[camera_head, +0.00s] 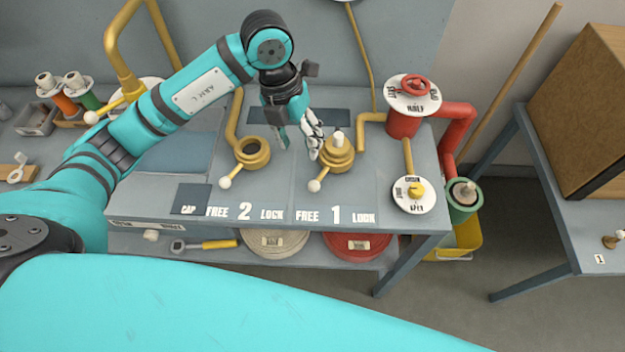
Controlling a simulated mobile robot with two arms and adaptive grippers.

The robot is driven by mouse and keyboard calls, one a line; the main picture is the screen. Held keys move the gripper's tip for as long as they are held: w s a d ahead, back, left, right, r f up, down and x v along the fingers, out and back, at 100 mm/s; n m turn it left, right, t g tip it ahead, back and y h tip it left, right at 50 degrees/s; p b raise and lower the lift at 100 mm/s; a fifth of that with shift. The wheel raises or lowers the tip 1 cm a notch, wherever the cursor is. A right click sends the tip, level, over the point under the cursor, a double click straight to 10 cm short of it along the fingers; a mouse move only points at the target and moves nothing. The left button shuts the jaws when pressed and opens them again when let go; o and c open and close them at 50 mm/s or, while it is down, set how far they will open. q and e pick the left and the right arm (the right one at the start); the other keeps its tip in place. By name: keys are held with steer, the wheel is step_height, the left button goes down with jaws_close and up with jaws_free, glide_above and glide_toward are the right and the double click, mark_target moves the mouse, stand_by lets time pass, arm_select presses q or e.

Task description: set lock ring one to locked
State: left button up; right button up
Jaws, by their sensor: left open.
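Lock ring one (337,161) is a brass ring on the bench behind the label FREE 1 LOCK (336,215). A pale plug (338,139) stands up in its middle. Its short handle ends in a white knob (314,186) and points to the lower left, toward the FREE side. My left gripper (298,151) hangs open and empty just left of ring one, its fingers pointing down. It looks apart from the ring, though the right finger is close to it in the picture. My right gripper is out of view.
Lock ring two (252,158), with an open dark centre, stands left of the gripper, its knob (225,183) also toward FREE. A red valve wheel (415,84) and a dial (413,195) are on the right. The bench front near the labels is clear.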

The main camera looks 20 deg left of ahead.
mark_target(312, 183)
arm_select(q)
steer(key=d+f+p, duration=0.1)
steer(key=f, duration=0.3)
steer(key=d+f, duration=0.1)
steer(key=f, duration=0.4)
steer(key=d+f+p, duration=0.1)
steer(key=f, duration=0.4)
steer(key=shift+s+f+p, duration=0.1)
steer(key=shift+f+p, duration=0.1)
steer(key=shift+p, duration=0.15)
steer(key=shift+a, duration=0.1)
jaws_close()
